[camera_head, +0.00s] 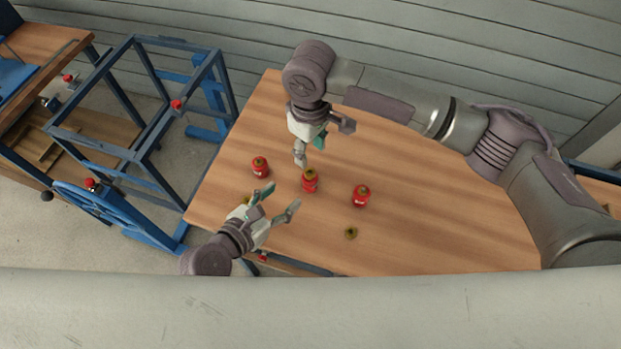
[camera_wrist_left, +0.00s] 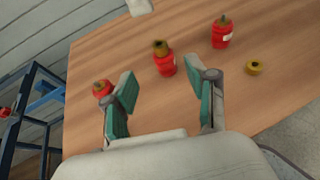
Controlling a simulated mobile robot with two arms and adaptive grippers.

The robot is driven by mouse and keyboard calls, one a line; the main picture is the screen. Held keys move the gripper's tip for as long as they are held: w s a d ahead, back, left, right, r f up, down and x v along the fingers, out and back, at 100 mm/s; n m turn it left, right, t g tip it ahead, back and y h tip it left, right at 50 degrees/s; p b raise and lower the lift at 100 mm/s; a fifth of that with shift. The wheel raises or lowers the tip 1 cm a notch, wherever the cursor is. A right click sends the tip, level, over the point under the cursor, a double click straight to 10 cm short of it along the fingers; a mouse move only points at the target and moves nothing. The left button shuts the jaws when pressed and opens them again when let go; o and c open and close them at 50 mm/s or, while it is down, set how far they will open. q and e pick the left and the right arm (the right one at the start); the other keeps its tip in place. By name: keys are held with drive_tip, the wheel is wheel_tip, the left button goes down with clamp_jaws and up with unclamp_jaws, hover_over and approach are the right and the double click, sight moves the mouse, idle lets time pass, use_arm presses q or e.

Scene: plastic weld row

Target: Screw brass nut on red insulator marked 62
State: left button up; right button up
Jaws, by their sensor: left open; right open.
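Three red insulators with white labels stand upright in a row on the table: left (camera_head: 260,168), middle (camera_head: 310,183) and right (camera_head: 361,197). Their numbers are too small to read. The middle insulator (camera_wrist_left: 166,66) has a brass nut (camera_wrist_left: 160,47) at its top in the left wrist view. A loose brass nut (camera_head: 351,233) lies in front of the right insulator. Another brass piece (camera_head: 246,201) shows partly behind my left gripper (camera_head: 283,197), which is open and empty in front of the middle insulator. My right gripper (camera_head: 311,152) is open and empty just behind it.
The wooden table (camera_head: 450,220) is clear on its right side. A grey plank wall is behind.

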sight(307, 177)
use_arm(q)
drive_tip(key=x, duration=1.2)
drive_tip(key=shift+r, duration=0.1)
drive_tip(key=shift+s, duration=0.1)
clamp_jaws()
use_arm(e)
drive_tip(key=shift+o, duration=0.2)
drive_tip(key=o, duration=0.5)
drive_tip(key=shift+r, duration=0.1)
